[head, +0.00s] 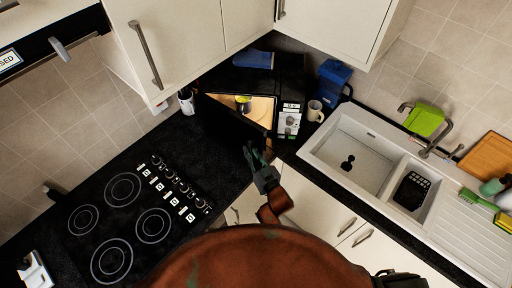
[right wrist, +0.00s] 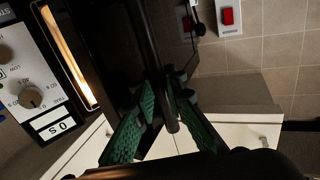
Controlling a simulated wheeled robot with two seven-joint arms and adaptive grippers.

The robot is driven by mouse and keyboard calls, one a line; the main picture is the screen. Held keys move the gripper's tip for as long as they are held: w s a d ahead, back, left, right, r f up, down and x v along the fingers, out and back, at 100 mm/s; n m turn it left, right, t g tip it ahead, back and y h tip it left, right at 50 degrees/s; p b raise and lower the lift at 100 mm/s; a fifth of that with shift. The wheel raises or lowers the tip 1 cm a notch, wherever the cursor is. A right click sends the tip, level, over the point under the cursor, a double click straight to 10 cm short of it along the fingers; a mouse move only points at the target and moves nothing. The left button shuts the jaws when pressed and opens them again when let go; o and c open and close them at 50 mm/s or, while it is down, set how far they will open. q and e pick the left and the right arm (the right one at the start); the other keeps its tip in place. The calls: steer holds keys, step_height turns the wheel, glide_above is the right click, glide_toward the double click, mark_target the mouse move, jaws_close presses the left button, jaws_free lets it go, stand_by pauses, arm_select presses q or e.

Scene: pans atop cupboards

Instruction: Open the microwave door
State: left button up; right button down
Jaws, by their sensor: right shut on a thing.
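The microwave (head: 290,120) stands in the counter corner, with its white control panel on the right. Its dark door (head: 225,122) is partly open, and the lit interior shows above the door's edge with a yellowish item (head: 243,103) inside. The control panel (right wrist: 30,85) and a lit gap also show in the right wrist view. My right gripper (head: 251,155) is at the free side of the door. In the right wrist view, its green fingers (right wrist: 168,118) are on both sides of the dark bar-like door handle (right wrist: 158,75), shut on it. My left gripper is not in view.
A black hob (head: 125,220) lies to the left on the dark counter. A mug (head: 315,111) and a blue container (head: 332,82) stand right of the microwave. The white sink (head: 345,150) is further right. Wall cupboards (head: 175,40) hang above. A red switch (right wrist: 228,16) is on the tiled wall.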

stand_by(0.3)
steer(key=c, duration=2.2)
jaws_free()
steer(key=shift+c, duration=0.2)
steer(key=v, duration=1.2)
steer(key=shift+c, duration=0.5)
